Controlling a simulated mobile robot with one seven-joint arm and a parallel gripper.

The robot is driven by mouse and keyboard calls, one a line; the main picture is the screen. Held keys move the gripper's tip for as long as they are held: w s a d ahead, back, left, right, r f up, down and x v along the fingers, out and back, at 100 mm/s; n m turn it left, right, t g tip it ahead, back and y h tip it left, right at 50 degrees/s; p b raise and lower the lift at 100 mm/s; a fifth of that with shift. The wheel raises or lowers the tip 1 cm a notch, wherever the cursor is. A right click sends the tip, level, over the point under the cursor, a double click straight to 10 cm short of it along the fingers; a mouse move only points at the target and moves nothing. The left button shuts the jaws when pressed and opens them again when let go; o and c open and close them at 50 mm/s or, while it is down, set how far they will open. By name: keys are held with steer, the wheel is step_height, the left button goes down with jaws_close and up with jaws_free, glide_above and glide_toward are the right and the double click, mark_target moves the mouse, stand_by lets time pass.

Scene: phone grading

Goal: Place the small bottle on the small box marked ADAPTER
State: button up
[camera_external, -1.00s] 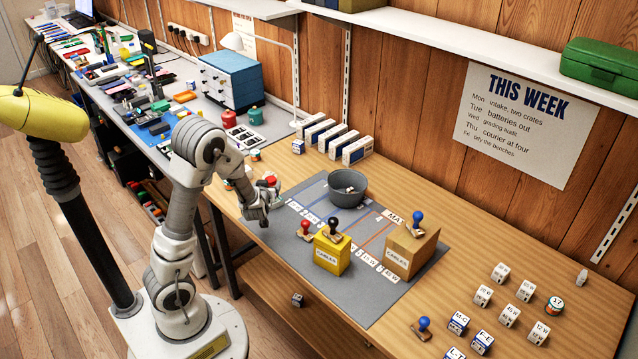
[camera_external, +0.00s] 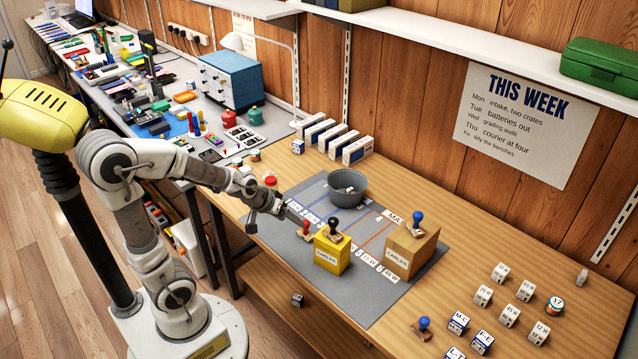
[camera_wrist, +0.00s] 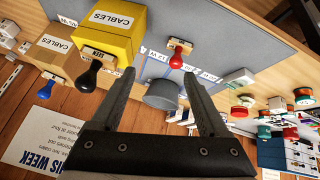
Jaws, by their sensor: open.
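My gripper (camera_external: 286,214) is open and empty over the left part of the grey mat, near the red-handled stamp (camera_external: 306,231). In the wrist view the open fingers (camera_wrist: 158,72) point towards that stamp, which shows beyond the gap between them. No box with a readable ADAPTER mark shows. Several small white boxes (camera_external: 483,295) with other or unclear labels stand at the right.
A yellow box (camera_external: 328,258) and a brown box (camera_external: 404,262), both marked CABLES, stand on the mat (camera_external: 365,308) with stamps on top. A grey bowl (camera_external: 347,190) stands behind. Blue-and-white boxes (camera_external: 458,323) and a blue-handled stamp (camera_external: 424,324) are at front right.

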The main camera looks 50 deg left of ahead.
steer(key=s+d+r+m, duration=0.2)
steer(key=s+r, duration=0.5)
steer(key=r, duration=0.2)
steer(key=s+m+g, duration=0.1)
steer(key=s, duration=0.6)
steer(key=shift+s+a+r, duration=0.3)
steer(key=shift+a+r, duration=0.15)
